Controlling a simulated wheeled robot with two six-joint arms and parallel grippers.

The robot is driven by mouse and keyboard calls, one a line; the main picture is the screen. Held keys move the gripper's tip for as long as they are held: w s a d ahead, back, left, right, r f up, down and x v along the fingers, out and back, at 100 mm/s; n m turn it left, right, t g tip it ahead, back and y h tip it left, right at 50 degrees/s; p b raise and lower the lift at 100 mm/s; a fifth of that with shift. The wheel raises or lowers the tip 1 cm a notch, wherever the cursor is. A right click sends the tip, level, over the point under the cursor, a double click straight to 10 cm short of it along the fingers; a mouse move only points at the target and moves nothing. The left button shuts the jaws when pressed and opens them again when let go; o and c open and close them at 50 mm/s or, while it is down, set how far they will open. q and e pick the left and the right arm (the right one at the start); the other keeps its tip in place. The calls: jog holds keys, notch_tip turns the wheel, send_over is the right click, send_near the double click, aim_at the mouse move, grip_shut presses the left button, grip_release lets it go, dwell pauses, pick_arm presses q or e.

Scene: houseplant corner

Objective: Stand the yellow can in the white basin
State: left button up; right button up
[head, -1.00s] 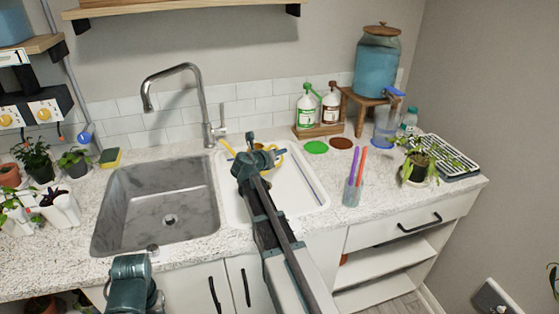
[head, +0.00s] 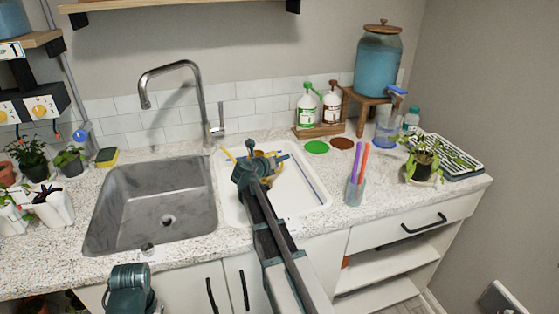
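The yellow can (head: 228,155) is largely hidden behind my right gripper. A thin yellow part shows left of the gripper, and more yellow shows just right of it. The white basin (head: 314,190) is set in the counter right of the grey sink. My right gripper (head: 262,160) is over the back left part of the basin, at the can. Its fingers are hard to make out, so I cannot tell whether they grip the can, or whether the can touches the basin floor. Part of my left arm shows at the bottom left; its gripper is not visible.
The grey sink (head: 158,205) and tap (head: 200,100) are left of the basin. A cup with coloured sticks (head: 355,188) stands right of it. Soap bottles (head: 318,108) stand behind, near green (head: 316,147) and brown (head: 341,143) discs. A potted plant (head: 425,160) is farther right.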

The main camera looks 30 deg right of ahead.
jog(key=shift+r, duration=0.1)
jog(key=shift+s+a+r+p, duration=0.1)
jog(key=shift+a+r+p, duration=0.1)
jog(key=shift+p, duration=0.1)
jog(key=p+v, duration=0.3)
jog(key=v, duration=0.8)
jog(key=shift+a+p, duration=0.25)
jog(key=shift+p, duration=0.1)
jog(key=shift+s, duration=0.1)
